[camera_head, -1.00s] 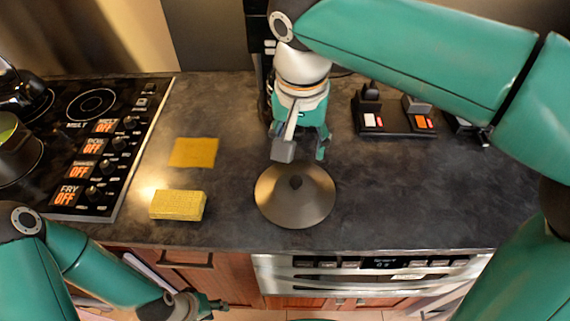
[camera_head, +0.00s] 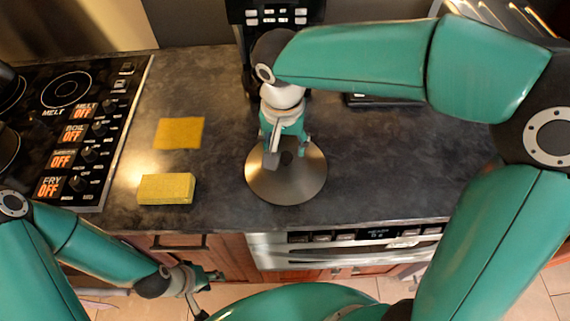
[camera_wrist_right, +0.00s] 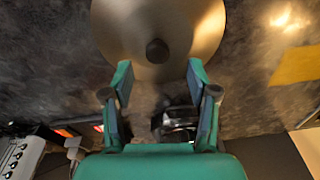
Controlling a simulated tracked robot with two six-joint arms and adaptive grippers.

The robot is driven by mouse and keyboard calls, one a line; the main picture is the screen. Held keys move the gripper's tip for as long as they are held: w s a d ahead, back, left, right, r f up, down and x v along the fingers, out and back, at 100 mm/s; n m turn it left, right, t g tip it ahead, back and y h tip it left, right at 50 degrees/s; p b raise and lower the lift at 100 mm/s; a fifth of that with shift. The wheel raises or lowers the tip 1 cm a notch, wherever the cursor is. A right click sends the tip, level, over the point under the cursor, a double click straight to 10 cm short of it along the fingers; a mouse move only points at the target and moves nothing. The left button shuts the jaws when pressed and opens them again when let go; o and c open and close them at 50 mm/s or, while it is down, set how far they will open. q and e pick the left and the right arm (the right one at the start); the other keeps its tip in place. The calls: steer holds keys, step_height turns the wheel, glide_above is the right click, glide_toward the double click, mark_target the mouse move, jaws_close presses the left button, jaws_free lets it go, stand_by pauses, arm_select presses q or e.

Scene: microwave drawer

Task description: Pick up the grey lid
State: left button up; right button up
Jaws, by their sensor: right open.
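The grey lid (camera_head: 305,185) is a round, shallow metal cone lying on the dark counter, with a dark knob (camera_head: 287,158) at its centre. My right gripper (camera_head: 279,156) is over the far part of the lid, its open fingers beside the knob in the head view. In the right wrist view the lid (camera_wrist_right: 185,30) is at the top and its knob (camera_wrist_right: 157,51) shows just beyond and between the two open fingertips (camera_wrist_right: 159,72); nothing is between the fingers. My left gripper (camera_head: 205,287) is low at the left, in front of the counter edge; its finger opening is unclear.
A yellow sponge (camera_head: 166,188) and a flat yellow cloth (camera_head: 180,133) lie left of the lid. The stove (camera_head: 75,120) is at far left. A dark appliance (camera_head: 277,15) stands behind my right gripper. The counter right of the lid (camera_head: 400,165) is clear.

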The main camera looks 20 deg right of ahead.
mark_target(286, 156)
steer(key=shift+w+d+f+p, duration=0.15)
steer(key=shift+f+p, duration=0.1)
steer(key=shift+f, duration=1.05)
steer(key=shift+w+d+f+p, duration=0.1)
steer(key=shift+f+p, duration=0.15)
steer(key=shift+f, duration=1.05)
steer(key=shift+s, duration=0.1)
jaws_close()
